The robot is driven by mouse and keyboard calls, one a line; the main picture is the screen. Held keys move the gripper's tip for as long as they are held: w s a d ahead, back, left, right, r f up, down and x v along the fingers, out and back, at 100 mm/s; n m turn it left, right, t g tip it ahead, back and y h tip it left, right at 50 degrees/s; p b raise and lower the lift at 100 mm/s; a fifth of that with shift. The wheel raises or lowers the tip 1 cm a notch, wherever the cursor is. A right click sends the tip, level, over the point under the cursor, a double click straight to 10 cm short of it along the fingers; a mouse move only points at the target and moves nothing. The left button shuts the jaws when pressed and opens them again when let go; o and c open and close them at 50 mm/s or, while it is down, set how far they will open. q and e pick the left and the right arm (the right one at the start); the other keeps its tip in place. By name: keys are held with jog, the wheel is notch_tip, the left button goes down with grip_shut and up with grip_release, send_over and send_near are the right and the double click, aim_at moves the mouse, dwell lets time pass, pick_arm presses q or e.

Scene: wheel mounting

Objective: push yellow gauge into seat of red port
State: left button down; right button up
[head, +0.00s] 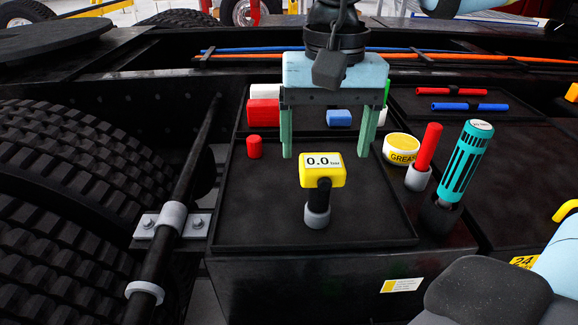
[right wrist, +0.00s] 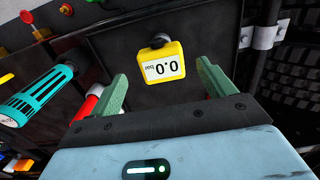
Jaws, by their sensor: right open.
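The yellow gauge (head: 322,171), reading 0.0 on its white face, stands upright in the head view on a black stem with a grey collar at the bottom, over the black tray. My right gripper (head: 327,154) is open behind it, green fingers pointing down, one to each side of the gauge and apart from it. In the right wrist view the gauge (right wrist: 162,68) lies between the open fingertips (right wrist: 161,74). A red block (head: 263,112) and a small red cylinder (head: 254,147) are behind and left; I cannot tell which is the red port.
A yellow grease tin (head: 402,150), a red rod (head: 428,147) in a grey base and a teal tool (head: 466,160) stand right of the tray (head: 240,215). Large tyres (head: 70,180) and a black bar (head: 185,185) are at left.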

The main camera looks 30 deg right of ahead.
aim_at(325, 164)
jog(key=shift+w, duration=0.25)
jog(key=shift+s+r, duration=0.15)
jog(key=shift+s, duration=0.2)
jog(key=shift+f, duration=1.8)
notch_tip(325, 164, down, 4)
jog(key=shift+a+f, duration=0.1)
jog(key=shift+a, duration=0.05)
pick_arm(q)
jog(key=shift+s+r, duration=0.1)
jog(key=shift+r, duration=0.05)
